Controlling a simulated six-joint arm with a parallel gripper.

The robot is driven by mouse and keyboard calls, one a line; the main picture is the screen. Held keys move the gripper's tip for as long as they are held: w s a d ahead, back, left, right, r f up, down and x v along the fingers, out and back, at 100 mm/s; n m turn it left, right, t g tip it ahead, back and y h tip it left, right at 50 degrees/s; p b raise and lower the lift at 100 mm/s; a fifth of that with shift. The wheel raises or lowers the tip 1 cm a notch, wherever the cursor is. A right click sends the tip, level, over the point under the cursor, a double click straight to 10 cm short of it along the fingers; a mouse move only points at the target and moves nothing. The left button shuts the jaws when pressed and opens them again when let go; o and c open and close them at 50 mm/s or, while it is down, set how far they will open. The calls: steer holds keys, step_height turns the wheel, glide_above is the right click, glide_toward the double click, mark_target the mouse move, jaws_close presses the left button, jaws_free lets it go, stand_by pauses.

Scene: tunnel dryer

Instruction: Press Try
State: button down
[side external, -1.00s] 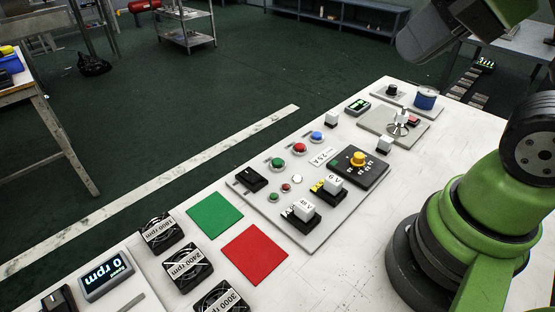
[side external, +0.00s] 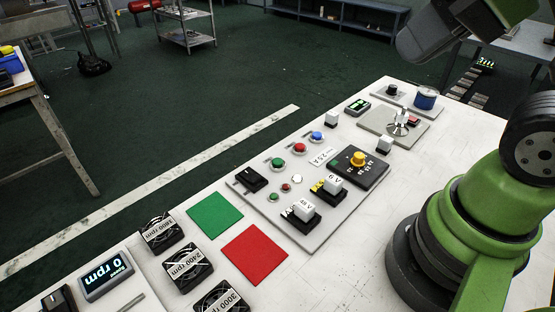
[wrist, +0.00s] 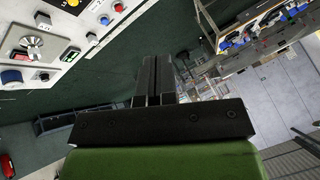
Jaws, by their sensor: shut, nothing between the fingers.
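No label reading "Try" is legible in either view. The grey control panel (side external: 318,236) on the white table carries a green button (side external: 278,162), a red button (side external: 300,149) and a blue button (side external: 317,136) in a row. A yellow knob (side external: 358,158) sits on a black dial plate beside them. My gripper (wrist: 153,72) shows in the wrist view with its dark fingers together and empty, apart from the panel, whose buttons show at the upper left.
Several fans (side external: 187,265) and a speed display (side external: 106,275) reading 0 rpm stand at the lower left. A green square (side external: 215,212) and a red square (side external: 254,254) lie beside the panel. A metal lever (side external: 399,124) stands on a plate farther back.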

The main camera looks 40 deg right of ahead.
steer(key=shift+w, duration=0.1)
steer(key=n+t, duration=0.2)
steer(key=n, duration=1.3)
glide_above(277, 163)
step_height(277, 163, down, 18)
steer(key=shift+f, duration=4.35)
steer(key=shift+f, duration=0.15)
